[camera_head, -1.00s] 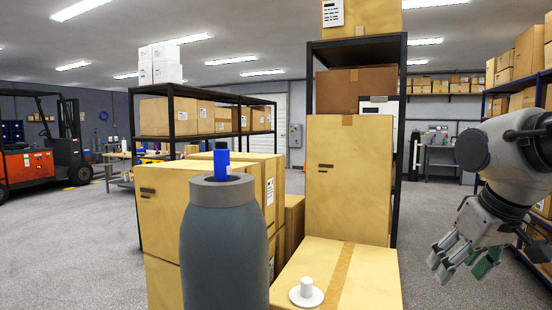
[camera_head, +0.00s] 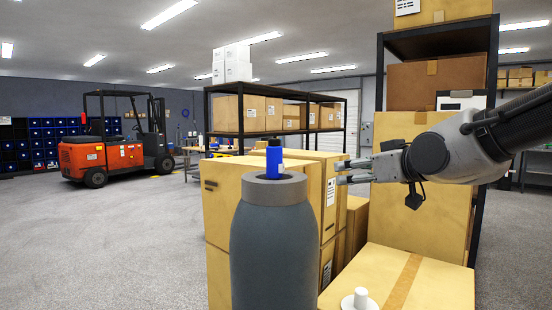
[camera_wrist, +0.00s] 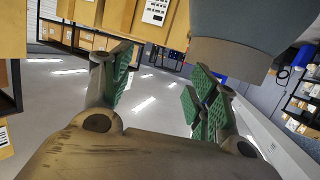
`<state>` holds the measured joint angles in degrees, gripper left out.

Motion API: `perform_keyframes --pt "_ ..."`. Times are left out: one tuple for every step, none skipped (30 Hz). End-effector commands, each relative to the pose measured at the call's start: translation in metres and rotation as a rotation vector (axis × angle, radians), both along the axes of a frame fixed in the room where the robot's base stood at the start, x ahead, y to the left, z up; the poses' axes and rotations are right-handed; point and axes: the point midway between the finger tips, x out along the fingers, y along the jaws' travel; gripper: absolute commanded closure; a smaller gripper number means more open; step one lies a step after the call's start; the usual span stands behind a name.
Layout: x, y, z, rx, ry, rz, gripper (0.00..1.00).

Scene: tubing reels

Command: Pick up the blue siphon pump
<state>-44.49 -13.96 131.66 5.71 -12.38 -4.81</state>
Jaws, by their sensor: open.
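The blue siphon pump (camera_head: 274,160) stands upright in the grey collar on top of a large dark grey bottle (camera_head: 272,250) in the head view. It has a dark cap. My gripper (camera_head: 340,172) is to the right of the pump, at about its height in the picture, with its fingers pointing left. The fingers are open and empty, apart from the pump. In the wrist view the scene is upside down. The bottle (camera_wrist: 240,25) is at the top right, and a bit of blue (camera_wrist: 219,77), probably the pump, shows partly hidden behind the green-padded right fingers.
Stacked cardboard boxes (camera_head: 232,215) stand behind the bottle. A white knobbed disc (camera_head: 360,300) sits on a box (camera_head: 420,285) at front right. A tall black shelf (camera_head: 483,190) with boxes rises behind my arm. Open floor (camera_head: 130,240) lies left, with an orange forklift (camera_head: 95,155) beyond.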

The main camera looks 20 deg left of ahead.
Motion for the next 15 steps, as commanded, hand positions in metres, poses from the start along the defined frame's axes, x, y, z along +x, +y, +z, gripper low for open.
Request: perform_keyframes --pt "-0.008 0.04 0.007 0.04 -0.042 0.058 0.41" --pt "-0.012 0.058 0.013 0.07 -0.071 0.084 0.41" --pt "-0.019 0.08 0.021 0.103 -0.104 0.113 0.41" --pt "-0.023 0.092 0.025 0.123 -0.123 0.131 0.41" --pt "-0.027 0.103 0.029 0.143 -0.141 0.145 0.41" --pt "-0.032 0.114 0.033 0.164 -0.158 0.16 0.41" --pt "-0.034 0.12 0.036 0.175 -0.168 0.168 0.41" --pt "-0.036 0.125 0.038 0.185 -0.175 0.173 0.41" --pt "-0.036 0.13 0.039 0.191 -0.181 0.177 0.41" --pt "-0.035 0.133 0.04 0.195 -0.184 0.179 0.41" --pt "-0.034 0.136 0.041 0.197 -0.186 0.179 0.41" --pt "-0.031 0.14 0.041 0.197 -0.186 0.179 0.41" --pt "-0.028 0.143 0.04 0.196 -0.186 0.178 0.41" --pt "-0.026 0.145 0.04 0.196 -0.186 0.178 0.41" --pt "-0.023 0.149 0.041 0.196 -0.186 0.178 0.41"
